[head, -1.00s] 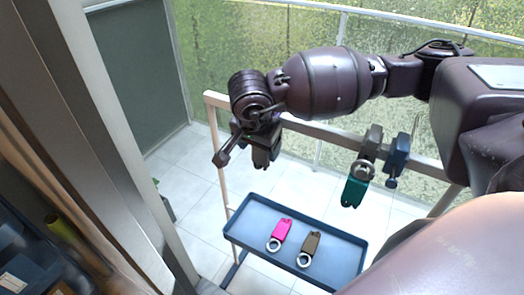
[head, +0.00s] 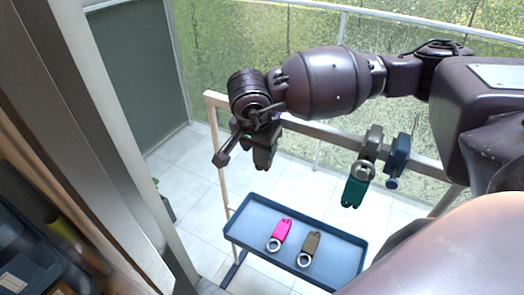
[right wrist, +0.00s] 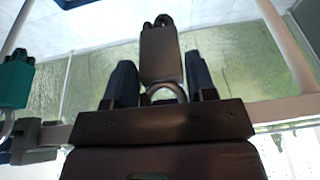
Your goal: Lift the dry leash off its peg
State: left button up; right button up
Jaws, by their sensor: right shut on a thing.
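My right gripper (head: 262,150) is at the rail's left part in the head view, partly hidden by its own wrist. In the right wrist view, its two dark fingers (right wrist: 161,88) stand on either side of a dark brown-grey leash (right wrist: 162,52) with a metal ring at its near end. The gripper is shut on this leash. I cannot tell whether the ring is still around a peg. A teal leash (head: 355,192) hangs by its ring from a grey peg (head: 372,142); it also shows in the right wrist view (right wrist: 14,82). My left gripper is not in view.
A blue tray (head: 245,238) below the rail holds a pink leash (head: 282,230) and an olive-brown leash (head: 312,243). A blue peg (head: 398,155) stands right of the grey one. A wooden post (head: 216,140) rises at left. A glass railing lies behind.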

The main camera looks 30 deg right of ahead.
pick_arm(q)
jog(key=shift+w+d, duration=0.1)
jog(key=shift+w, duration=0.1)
pick_arm(e)
jog(key=shift+s+d+f+g, duration=0.2)
jog(key=shift+d+f+g, duration=0.25)
jog(key=shift+f, duration=0.25)
pick_arm(q)
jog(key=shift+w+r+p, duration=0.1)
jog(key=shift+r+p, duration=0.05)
jog(key=shift+p, duration=0.25)
pick_arm(e)
jog(key=shift+w+r, duration=0.3)
jog(key=shift+r, duration=0.3)
dwell(0.3)
jog(key=shift+a, duration=0.1)
jog(key=shift+s+a, duration=0.4)
jog(key=shift+a, duration=0.3)
jog(key=shift+s+a+r, duration=0.1)
jog(key=shift+s+a, duration=0.3)
jog(key=shift+a, duration=0.25)
jog(key=shift+s+a+f, duration=0.1)
jog(key=shift+s+a, duration=0.25)
jog(key=shift+a, duration=0.3)
jog(key=shift+s+a+r, duration=0.1)
jog(key=shift+s+a, duration=0.3)
jog(key=shift+a, duration=0.25)
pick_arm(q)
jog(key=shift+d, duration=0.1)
